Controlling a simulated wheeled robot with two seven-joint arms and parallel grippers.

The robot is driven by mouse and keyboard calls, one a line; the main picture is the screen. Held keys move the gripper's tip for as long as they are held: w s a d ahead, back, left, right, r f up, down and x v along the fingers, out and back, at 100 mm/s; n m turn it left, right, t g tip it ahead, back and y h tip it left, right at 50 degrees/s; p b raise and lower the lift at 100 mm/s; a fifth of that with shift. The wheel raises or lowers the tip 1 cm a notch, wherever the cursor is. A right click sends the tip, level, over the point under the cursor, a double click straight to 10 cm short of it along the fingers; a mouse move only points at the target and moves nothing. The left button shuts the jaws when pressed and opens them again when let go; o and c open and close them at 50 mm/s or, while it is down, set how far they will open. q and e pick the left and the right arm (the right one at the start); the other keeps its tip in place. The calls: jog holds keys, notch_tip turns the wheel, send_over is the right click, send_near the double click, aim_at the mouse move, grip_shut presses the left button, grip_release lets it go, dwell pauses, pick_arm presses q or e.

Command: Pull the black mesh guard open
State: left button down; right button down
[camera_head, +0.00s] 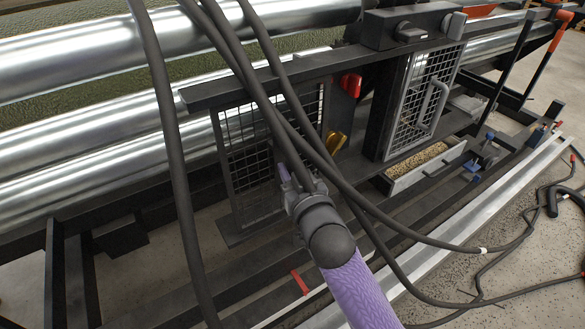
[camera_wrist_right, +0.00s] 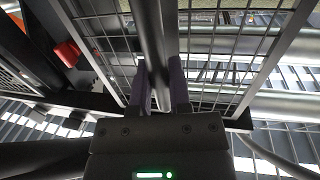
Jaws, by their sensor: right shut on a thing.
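The black mesh guard (camera_head: 243,150) hangs below the dark rail, left of centre in the head view. Its wire grid (camera_wrist_right: 108,45) and dark frame also fill the upper part of the right wrist view. My right gripper (camera_head: 286,178) is in front of the guard, its arm coming from below. In the right wrist view my right gripper (camera_wrist_right: 160,90) has its purple fingers on either side of a dark upright bar (camera_wrist_right: 152,40), which appears to be the guard's handle. The fingers are shut on it. Cables partly hide the guard in the head view. My left gripper is not in view.
A grey-framed mesh guard (camera_head: 415,100) with a grey handle stands to the right, above a tray of pellets (camera_head: 418,162). Large metal rollers (camera_head: 70,65) lie behind. Thick dark cables (camera_head: 172,150) cross in front. A red part (camera_head: 350,85) sits beside the black guard.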

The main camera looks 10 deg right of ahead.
jog(key=c, duration=0.8)
grip_release()
jog(key=shift+o, duration=1)
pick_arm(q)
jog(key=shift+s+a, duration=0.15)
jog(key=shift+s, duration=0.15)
pick_arm(e)
jog(key=shift+s, duration=0.1)
pick_arm(q)
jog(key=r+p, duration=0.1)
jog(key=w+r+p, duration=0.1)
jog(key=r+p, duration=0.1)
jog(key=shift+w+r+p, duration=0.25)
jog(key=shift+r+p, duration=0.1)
jog(key=shift+p, duration=0.05)
pick_arm(e)
jog(key=s+d, duration=0.1)
jog(key=s, duration=0.8)
jog(key=shift+s+d, duration=0.3)
